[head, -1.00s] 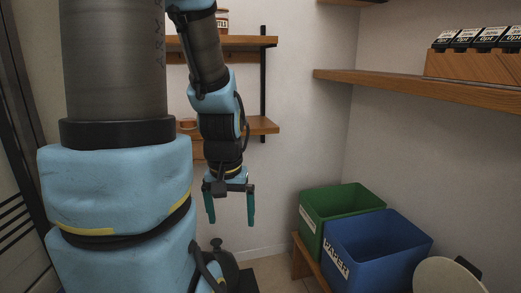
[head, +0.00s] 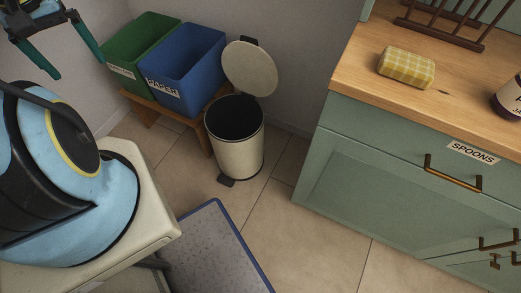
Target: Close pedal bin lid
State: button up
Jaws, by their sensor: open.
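The pedal bin (head: 238,155) is a cream cylinder with a dark inside, standing on the tiled floor in the head view. Its round cream lid (head: 250,68) stands open, tilted up and back toward the wall. A black pedal (head: 226,181) sticks out at the bin's base. My gripper (head: 78,60) is at the upper left, with two teal fingers spread apart and nothing between them.
A green box (head: 128,62) and a blue box (head: 183,72) labelled PAPER stand on a low wooden bench (head: 142,108) left of the bin. A green cabinet (head: 385,190) with a wooden top stands at right. A grey mat (head: 208,250) lies in front; tiles between are clear.

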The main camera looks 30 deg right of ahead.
aim_at(249, 67)
jog(key=z, duration=0.95)
jog(key=k+j, duration=0.1)
jog(key=k, duration=0.2)
